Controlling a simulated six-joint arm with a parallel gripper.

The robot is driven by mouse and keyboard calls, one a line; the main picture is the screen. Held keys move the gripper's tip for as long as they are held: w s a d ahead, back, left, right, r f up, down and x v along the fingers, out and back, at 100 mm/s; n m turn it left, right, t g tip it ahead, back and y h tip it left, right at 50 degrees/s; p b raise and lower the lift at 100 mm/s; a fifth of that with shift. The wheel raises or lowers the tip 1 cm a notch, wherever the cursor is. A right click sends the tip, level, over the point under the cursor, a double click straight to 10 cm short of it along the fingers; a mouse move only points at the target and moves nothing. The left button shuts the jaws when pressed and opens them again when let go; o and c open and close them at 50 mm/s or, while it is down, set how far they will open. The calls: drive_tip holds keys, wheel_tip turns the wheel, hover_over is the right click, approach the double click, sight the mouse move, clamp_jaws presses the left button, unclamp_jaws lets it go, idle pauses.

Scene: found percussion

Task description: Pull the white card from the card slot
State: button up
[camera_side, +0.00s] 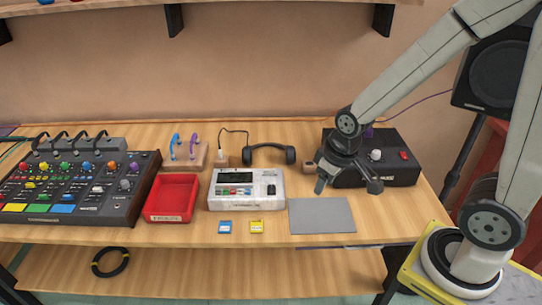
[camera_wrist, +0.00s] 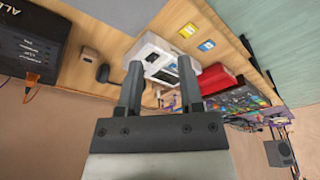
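The white device (camera_side: 246,200), with a dark screen and colored buttons, sits mid-table in the side view. It also shows between and beyond my fingers in the wrist view (camera_wrist: 148,48). I cannot make out a card slot or a white card on it. A blue card (camera_side: 225,227) and a yellow card (camera_side: 256,227) lie flat on the table in front of it. My gripper (camera_side: 347,186) is open, with its fingers spread and nothing between them. It hangs right of the device, in front of a black box and near the grey mat's back edge. Its fingers also show in the wrist view (camera_wrist: 160,78).
A red tray (camera_side: 171,217) stands left of the device, with a mixer (camera_side: 125,205) beyond it. Behind are a wooden cable stand (camera_side: 196,161) and black headphones (camera_side: 268,147). The black box (camera_side: 400,175) stands at right. The grey mat (camera_side: 322,215) is bare.

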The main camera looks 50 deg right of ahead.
drive_tip(key=w+d+f+n+y, duration=0.1)
drive_tip(key=w+d+f+n, duration=0.1)
drive_tip(key=w, duration=0.5)
drive_tip(key=w+d+f+n+y, duration=0.1)
drive_tip(key=w+d+f+n, duration=0.2)
drive_tip(key=w+d, duration=0.2)
drive_tip(key=w+d+f+n+y, duration=0.1)
drive_tip(key=w+d+f+n, duration=0.2)
drive_tip(key=w, duration=0.7)
drive_tip(key=shift+w+d+n+t, duration=0.2)
drive_tip(key=shift+w+n+t, duration=0.05)
drive_tip(key=shift+n+t, duration=0.05)
drive_tip(key=shift+f, duration=0.2)
drive_tip(key=shift+x, duration=3.75)
drive_tip(key=shift+a, duration=0.15)
clamp_jaws()
drive_tip(key=shift+r, duration=1.8)
drive_tip(key=shift+r, duration=1.35)
